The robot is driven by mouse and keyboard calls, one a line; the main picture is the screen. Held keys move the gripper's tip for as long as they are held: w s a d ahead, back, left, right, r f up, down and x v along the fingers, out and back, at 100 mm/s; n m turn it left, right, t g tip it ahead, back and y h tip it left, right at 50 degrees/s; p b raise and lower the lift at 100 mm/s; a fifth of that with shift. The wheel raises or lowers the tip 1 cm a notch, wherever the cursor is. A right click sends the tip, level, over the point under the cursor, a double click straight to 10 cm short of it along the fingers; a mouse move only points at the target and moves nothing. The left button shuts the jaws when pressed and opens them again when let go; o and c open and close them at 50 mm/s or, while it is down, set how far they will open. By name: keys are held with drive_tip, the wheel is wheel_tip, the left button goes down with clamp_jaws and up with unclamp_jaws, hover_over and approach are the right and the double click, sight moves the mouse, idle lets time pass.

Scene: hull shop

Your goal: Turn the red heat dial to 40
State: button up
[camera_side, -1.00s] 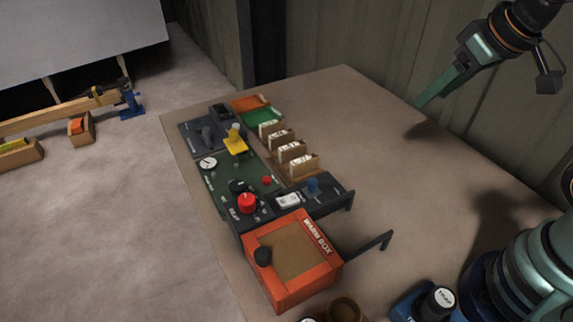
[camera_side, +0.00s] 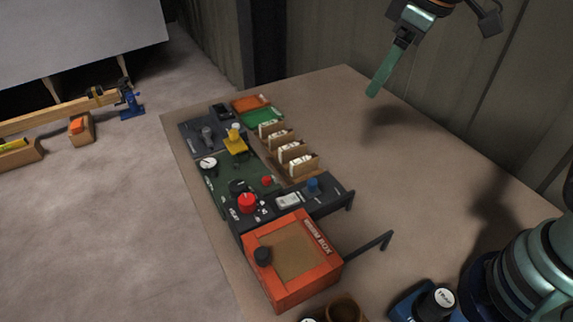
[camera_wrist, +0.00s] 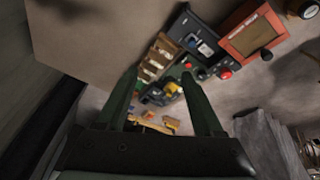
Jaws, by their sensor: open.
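My gripper (camera_side: 375,92) is in the air above the back right part of the bench, well to the right of the panel and apart from everything. In the wrist view its two green fingers (camera_wrist: 160,80) stand apart with nothing held between them.
The orange warm box (camera_side: 290,270) with a black knob stands at the bench front. A card rack (camera_side: 300,165), a blue knob (camera_side: 313,185) and a small red button (camera_side: 267,181) are near the dial.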

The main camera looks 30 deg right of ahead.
drive_tip(key=w+a+f+n+g, duration=0.1)
drive_tip(key=w+a+n, duration=0.15)
drive_tip(key=a, duration=0.35)
drive_tip(key=w+a+f+n+g, duration=0.1)
drive_tip(key=w+a+n, duration=0.1)
drive_tip(key=a+n, duration=0.35)
drive_tip(key=n+g, duration=0.2)
drive_tip(key=n, duration=0.2)
hover_over(247, 199)
wheel_tip(247, 199, down, 5)
drive_tip(key=shift+h, duration=0.4)
wheel_tip(247, 199, down, 12)
drive_tip(key=shift+f, duration=0.2)
clamp_jaws()
